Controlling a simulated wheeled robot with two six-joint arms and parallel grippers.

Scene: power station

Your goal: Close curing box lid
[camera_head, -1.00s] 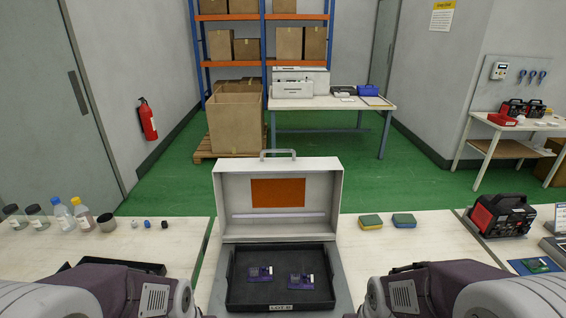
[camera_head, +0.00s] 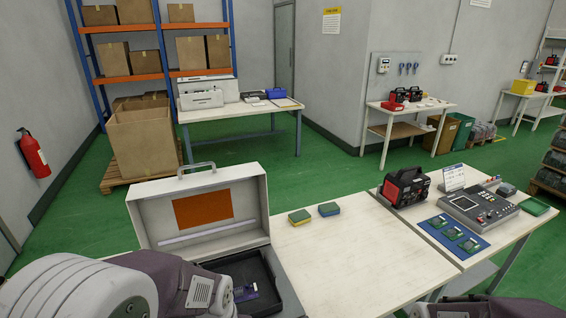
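The curing box stands open on the white table at lower left of the head view. Its lid (camera_head: 158,217) is raised upright, with an orange panel (camera_head: 203,209) inside and a handle on its top edge. The box base (camera_head: 283,285) holds a dark tray (camera_head: 253,261) with a purple item (camera_head: 240,292) in it. My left arm covers the left part of the base and tray. My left arm is at lower left and a bit of my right arm is at the bottom right edge. Neither gripper's fingers are in view.
Two sponges (camera_head: 329,209) lie right of the box. A red-black device (camera_head: 405,187), a grey control unit (camera_head: 478,212) and a blue mat (camera_head: 434,224) with green boards are on the right table.

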